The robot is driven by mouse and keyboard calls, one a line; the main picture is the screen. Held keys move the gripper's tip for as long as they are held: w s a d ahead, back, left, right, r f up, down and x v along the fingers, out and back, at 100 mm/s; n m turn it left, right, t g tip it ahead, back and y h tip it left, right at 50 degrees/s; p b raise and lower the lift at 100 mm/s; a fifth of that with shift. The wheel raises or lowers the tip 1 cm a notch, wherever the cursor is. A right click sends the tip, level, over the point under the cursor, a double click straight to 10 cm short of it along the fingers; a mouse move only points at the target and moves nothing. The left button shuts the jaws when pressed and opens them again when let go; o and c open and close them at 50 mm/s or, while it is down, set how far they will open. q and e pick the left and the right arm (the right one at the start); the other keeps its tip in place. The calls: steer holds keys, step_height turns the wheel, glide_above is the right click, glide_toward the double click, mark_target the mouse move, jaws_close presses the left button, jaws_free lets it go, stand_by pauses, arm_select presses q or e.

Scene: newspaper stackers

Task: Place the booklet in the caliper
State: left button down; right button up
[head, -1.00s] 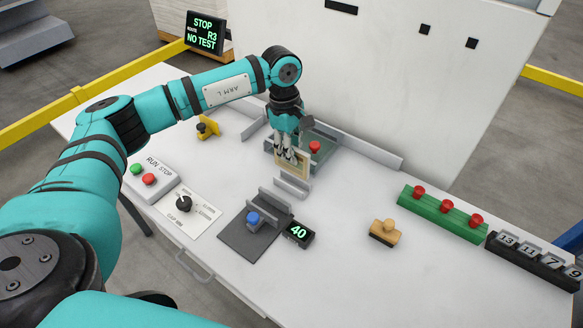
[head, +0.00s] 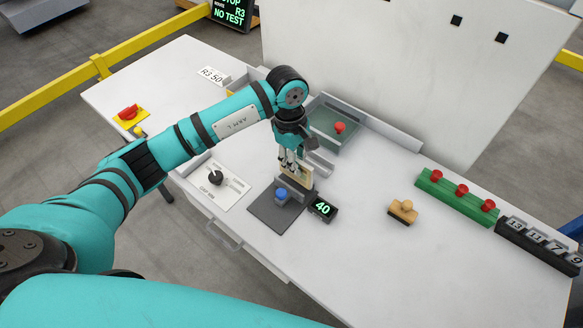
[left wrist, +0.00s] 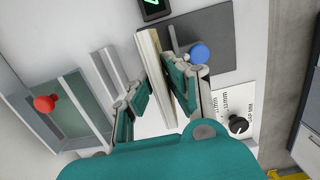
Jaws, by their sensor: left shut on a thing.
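My left gripper (head: 290,160) is shut on the booklet (head: 297,174), a thin cream block held on edge below the fingers. The booklet also shows in the left wrist view (left wrist: 150,50), between the fingers (left wrist: 160,92). The caliper is a dark grey plate (head: 267,214) with grey jaws and a blue knob (head: 281,194); its display (head: 322,208) reads 40. The booklet is at the caliper's far edge, beside the jaws. I cannot tell whether it touches them or how high it is. The gripper and booklet partly hide the jaws. My right gripper is not in view.
A grey slotted stand (left wrist: 108,68) and a green-grey tray with a red knob (head: 339,127) lie behind the gripper. A dial panel (head: 232,188) is left of the caliper. A wooden stamp (head: 403,211) and green red-button strip (head: 456,196) stand right, with clear table between.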

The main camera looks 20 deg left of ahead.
mark_target(296, 180)
arm_select(q)
steer(key=shift+f, duration=0.3)
steer(key=shift+s+f, duration=0.1)
steer(key=shift+f, duration=0.2)
step_height(296, 180, down, 2)
steer(key=shift+s+a+f+p, duration=0.1)
steer(key=shift+a+f+p, duration=0.05)
steer(key=shift+p, duration=0.55)
steer(key=shift+f, duration=0.3)
steer(key=shift+f+b, duration=0.25)
steer(key=shift+b, duration=0.1)
steer(key=c, duration=1.3)
jaws_free()
steer(key=shift+r, duration=0.1)
steer(key=shift+c, duration=0.2)
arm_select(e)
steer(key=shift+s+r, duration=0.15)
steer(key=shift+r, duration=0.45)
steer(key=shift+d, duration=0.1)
